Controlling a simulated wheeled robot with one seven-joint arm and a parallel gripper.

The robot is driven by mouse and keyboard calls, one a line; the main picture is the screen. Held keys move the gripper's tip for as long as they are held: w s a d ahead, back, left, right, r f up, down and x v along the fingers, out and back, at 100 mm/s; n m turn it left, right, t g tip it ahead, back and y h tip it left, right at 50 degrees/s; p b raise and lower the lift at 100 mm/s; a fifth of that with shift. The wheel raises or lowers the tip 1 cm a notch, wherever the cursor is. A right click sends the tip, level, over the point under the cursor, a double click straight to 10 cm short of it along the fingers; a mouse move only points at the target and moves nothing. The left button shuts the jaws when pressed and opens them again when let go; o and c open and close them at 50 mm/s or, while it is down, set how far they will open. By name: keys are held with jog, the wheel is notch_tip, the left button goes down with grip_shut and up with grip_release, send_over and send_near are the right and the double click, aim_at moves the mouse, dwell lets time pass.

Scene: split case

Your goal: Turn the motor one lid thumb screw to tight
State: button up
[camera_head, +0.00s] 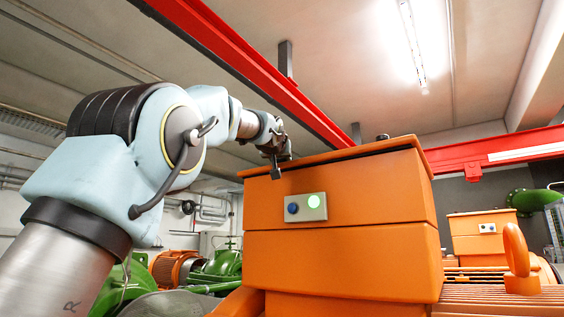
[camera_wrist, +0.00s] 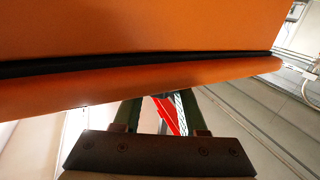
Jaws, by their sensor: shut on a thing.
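The orange motor box (camera_head: 340,205) stands in the middle of the head view, with its overhanging lid (camera_head: 335,158) on top. My gripper (camera_head: 277,160) is at the lid's left end, by its upper edge. In the wrist view the two fingers (camera_wrist: 160,113) reach up behind the orange lid rim (camera_wrist: 150,88), which hides their tips. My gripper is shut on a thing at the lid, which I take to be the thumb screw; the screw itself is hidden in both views. A dark knob (camera_head: 382,137) shows on the lid's top, farther right.
Red beams (camera_head: 240,60) run overhead. A second orange box (camera_head: 482,236) and a lifting eye (camera_head: 517,258) are at right. Green pumps (camera_head: 222,264) stand behind at left.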

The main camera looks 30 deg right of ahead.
jog(key=shift+w+a+r+m+g+h+p, duration=0.15)
jog(key=shift+m+g+h+p, duration=0.2)
jog(key=shift+h+p, duration=0.2)
grip_shut()
jog(key=shift+m+g+h+p, duration=0.35)
jog(key=shift+m+g+h, duration=0.1)
jog(key=shift+g+h, duration=0.1)
jog(key=shift+f+m+g+h+b, duration=0.15)
jog(key=shift+m+g+h+b, duration=0.45)
jog(key=shift+m+g+h, duration=0.45)
jog(key=shift+f+m+g+h+b, duration=0.1)
jog(key=shift+m+g+h+b, duration=0.6)
jog(key=shift+g, duration=0.65)
jog(key=shift+r+m+g+h, duration=0.1)
jog(key=shift+m+g+h, duration=0.25)
jog(key=shift+m+g, duration=0.7)
jog(key=m+g+p, duration=0.2)
jog(key=g, duration=0.1)
jog(key=m+g+p, duration=0.1)
jog(key=g+p, duration=0.1)
jog(key=shift+r+h, duration=0.35)
jog(key=shift+h, duration=0.05)
jog(key=m+g+p, duration=0.2)
jog(key=g+p, duration=0.1)
jog(key=shift+f+g, duration=0.15)
jog(key=shift+g, duration=0.1)
jog(key=shift+f+m+g+p, duration=0.1)
jog(key=shift+m+g+p, duration=0.2)
jog(key=shift+p, duration=0.25)
jog(key=shift+f, duration=0.1)
